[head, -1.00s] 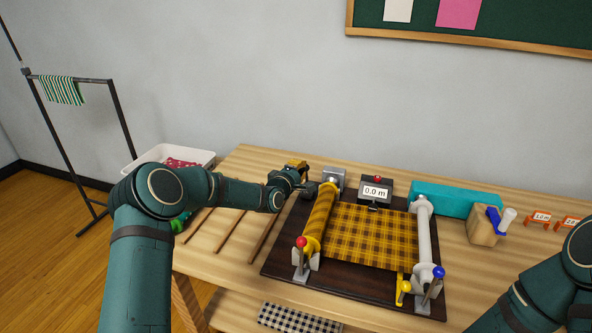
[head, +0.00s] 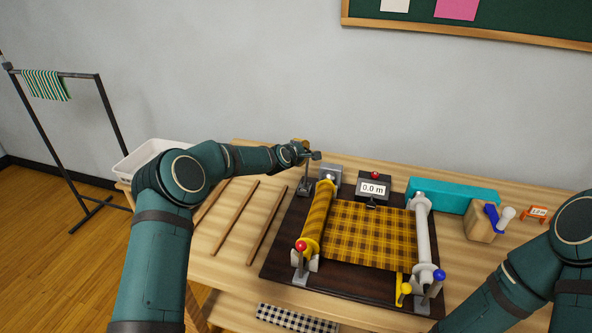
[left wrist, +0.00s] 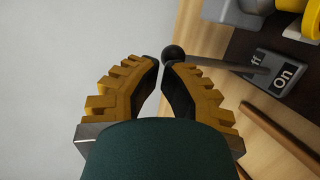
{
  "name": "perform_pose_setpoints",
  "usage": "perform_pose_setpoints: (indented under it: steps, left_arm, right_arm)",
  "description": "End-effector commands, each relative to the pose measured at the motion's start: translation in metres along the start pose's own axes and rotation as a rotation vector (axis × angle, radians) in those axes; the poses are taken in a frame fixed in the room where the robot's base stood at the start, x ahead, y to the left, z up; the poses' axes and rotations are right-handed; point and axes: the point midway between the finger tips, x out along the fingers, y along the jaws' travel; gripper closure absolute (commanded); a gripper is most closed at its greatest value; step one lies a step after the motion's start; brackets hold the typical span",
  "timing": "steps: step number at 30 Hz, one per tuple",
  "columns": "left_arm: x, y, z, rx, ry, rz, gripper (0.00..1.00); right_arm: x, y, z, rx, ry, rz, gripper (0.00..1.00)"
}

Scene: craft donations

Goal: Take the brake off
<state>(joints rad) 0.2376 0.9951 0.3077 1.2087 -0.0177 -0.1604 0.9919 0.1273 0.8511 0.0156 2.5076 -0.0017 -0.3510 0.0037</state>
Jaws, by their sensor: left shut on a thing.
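The brake is a lever with a black ball knob (left wrist: 173,54) and a thin metal rod. It rises from a grey plate (left wrist: 275,72) marked "On" and "Off" in the left wrist view; the rod crosses near the "Off" label. In the head view the brake's base (head: 304,189) stands at the loom board's back left corner, left of the yellow plaid roller (head: 318,215). My left gripper (head: 303,148) is shut on the knob, its yellow fingers (left wrist: 166,65) either side of it. My right gripper is out of view; only its arm shows.
Plaid cloth (head: 368,235) runs from the roller to a white roller (head: 421,225). A 0.0 m counter (head: 373,188) and teal box (head: 453,197) stand behind. Wooden sticks (head: 267,223) lie left of the board. A white bin (head: 150,158) stands at the back left.

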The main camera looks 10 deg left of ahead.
Motion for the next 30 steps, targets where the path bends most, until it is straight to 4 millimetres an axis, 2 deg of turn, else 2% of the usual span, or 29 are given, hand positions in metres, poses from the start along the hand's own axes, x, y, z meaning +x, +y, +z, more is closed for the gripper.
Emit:
perform_pose_setpoints:
  steps: [12,30]
  left_arm:
    - [0.0068,0.0012,-0.001,-0.001,0.001,0.004,1.0]
    - [0.0028,0.0079,-0.0016,0.001,0.0,0.006,1.0]
  right_arm:
    - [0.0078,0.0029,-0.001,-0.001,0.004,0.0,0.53]
    - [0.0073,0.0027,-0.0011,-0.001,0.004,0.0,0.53]
